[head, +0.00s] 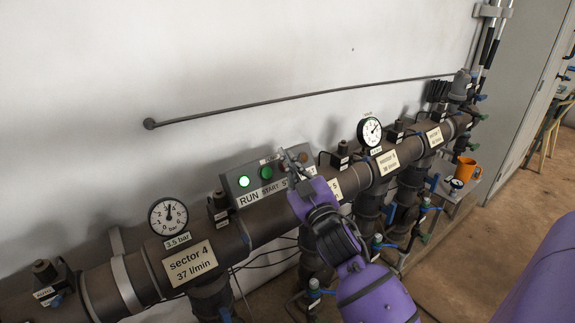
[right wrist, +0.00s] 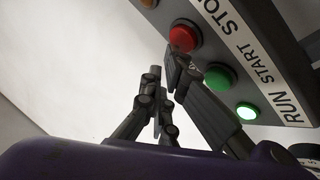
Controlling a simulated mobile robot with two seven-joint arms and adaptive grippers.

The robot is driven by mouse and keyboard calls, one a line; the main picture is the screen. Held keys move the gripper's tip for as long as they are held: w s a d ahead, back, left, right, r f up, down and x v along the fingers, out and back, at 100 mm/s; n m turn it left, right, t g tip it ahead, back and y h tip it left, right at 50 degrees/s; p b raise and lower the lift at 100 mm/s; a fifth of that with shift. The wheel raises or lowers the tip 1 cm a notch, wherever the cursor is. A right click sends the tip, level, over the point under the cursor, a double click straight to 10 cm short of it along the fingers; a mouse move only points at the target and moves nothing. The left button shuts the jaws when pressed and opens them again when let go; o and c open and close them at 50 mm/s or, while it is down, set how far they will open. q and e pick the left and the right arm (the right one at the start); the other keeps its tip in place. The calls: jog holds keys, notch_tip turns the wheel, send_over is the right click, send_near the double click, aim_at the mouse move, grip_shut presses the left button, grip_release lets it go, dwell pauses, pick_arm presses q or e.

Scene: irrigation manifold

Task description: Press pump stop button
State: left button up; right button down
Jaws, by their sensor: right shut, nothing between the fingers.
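The red stop button (right wrist: 184,38) shows in the right wrist view on a grey control box, by the word STOP. In the head view my right gripper hides it. The green START button (head: 266,172) is left of my gripper; it also shows in the right wrist view (right wrist: 220,77). My right gripper (head: 290,158) is shut and empty, in front of the box. In the right wrist view its fingertips (right wrist: 165,78) are close to the red button; I cannot tell whether they touch it. My left gripper is not in view.
The RUN lamp (head: 244,181) glows green. An amber lamp (head: 303,157) sits at the box's right end. A large brown pipe (head: 265,228) with gauges, labels and valves runs below the box. Open floor lies at the right.

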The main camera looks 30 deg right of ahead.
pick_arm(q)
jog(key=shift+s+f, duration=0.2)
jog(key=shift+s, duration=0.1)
pick_arm(e)
jog(key=shift+w+f, duration=0.35)
jog(key=shift+w, duration=0.3)
dwell(0.6)
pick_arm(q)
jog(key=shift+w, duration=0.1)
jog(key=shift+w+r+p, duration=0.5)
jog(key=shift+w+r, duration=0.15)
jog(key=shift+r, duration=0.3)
pick_arm(e)
jog(key=shift+s+r, duration=0.5)
jog(key=shift+s, duration=0.35)
pick_arm(q)
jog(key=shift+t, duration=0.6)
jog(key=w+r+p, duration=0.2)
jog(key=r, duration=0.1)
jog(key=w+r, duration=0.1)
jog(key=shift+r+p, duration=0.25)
jog(key=shift+p, duration=0.15)
pick_arm(e)
jog(key=s+r, duration=0.1)
jog(key=s, duration=0.1)
jog(key=s+r, duration=0.1)
jog(key=s, duration=0.1)
jog(key=shift+s+d+r, duration=0.15)
jog(key=shift+r, duration=0.05)
